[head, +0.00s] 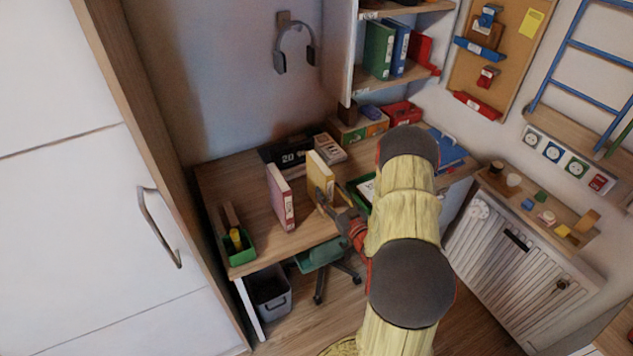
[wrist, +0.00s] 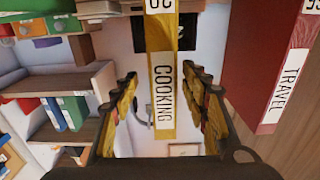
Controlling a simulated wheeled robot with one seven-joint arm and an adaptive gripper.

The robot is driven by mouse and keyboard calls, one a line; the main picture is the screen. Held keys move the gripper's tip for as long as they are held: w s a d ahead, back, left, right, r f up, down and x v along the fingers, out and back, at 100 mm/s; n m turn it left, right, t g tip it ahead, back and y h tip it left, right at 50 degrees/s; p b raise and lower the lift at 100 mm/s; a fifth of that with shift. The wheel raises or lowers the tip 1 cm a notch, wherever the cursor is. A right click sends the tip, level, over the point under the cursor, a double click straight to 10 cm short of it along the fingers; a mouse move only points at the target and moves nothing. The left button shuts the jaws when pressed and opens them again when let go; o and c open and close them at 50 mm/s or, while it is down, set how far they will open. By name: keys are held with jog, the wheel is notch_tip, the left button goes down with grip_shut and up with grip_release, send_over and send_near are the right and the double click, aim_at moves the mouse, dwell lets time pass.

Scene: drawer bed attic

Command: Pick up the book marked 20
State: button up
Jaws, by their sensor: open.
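The yellow book (head: 320,172) stands upright on the wooden desk in the head view. In the wrist view the yellow book (wrist: 161,75) shows its spine, reading "COOKING", with a "20" label partly cut off at the top edge. My gripper (head: 332,194) is at the near side of this book in the head view. In the wrist view my gripper (wrist: 160,112) is open, with one finger on each side of the spine and visible gaps. I cannot tell how far the fingertips reach along the book.
A red book (head: 281,198), marked "TRAVEL" in the wrist view (wrist: 285,85), stands left of the yellow one. A green tray (head: 238,248) sits at the desk's left end. A black block showing 20 (head: 290,155) lies behind. Shelves with books (head: 380,50) hang above.

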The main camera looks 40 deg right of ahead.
aim_at(319, 180)
jog(key=b+x, duration=0.1)
jog(key=x, duration=0.2)
jog(key=b+x, duration=0.1)
jog(key=x, duration=0.3)
jog(key=shift+a+r, duration=0.1)
jog(key=shift+a, duration=0.1)
jog(key=shift+c, duration=0.4)
grip_shut()
jog(key=shift+r, duration=0.1)
